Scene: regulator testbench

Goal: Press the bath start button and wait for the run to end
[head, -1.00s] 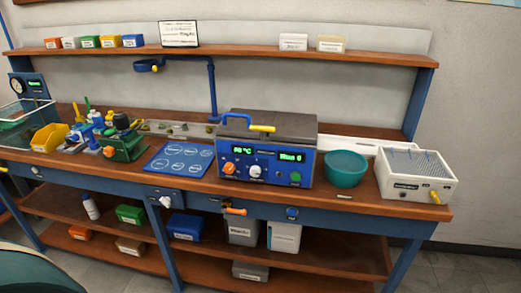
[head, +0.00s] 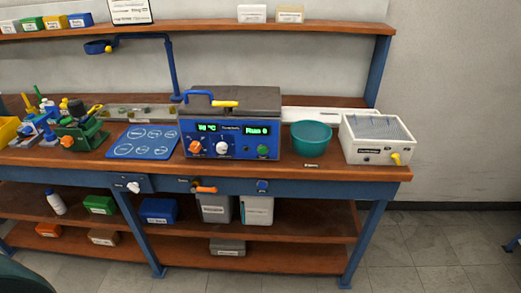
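The bath (head: 232,128) is a blue box with a dark lid, standing on the wooden bench. Its front panel has two green-lit displays; the left one (head: 207,127) seems to read a temperature in °C, the right one (head: 257,131) seems to read "Run" or "Mins" with 0. Below them are an orange knob (head: 195,147), a white knob (head: 222,148) and a round green button (head: 263,150) at the right. The lid looks shut, with a yellow-gripped handle (head: 225,104). Neither of my grippers is in view.
A teal bowl (head: 312,138) stands right of the bath, then a white rack box (head: 376,140) with a yellow tap. A blue mat (head: 142,143) and a green clamp fixture (head: 82,137) lie to the left. Floor right of the bench (head: 440,245) is clear.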

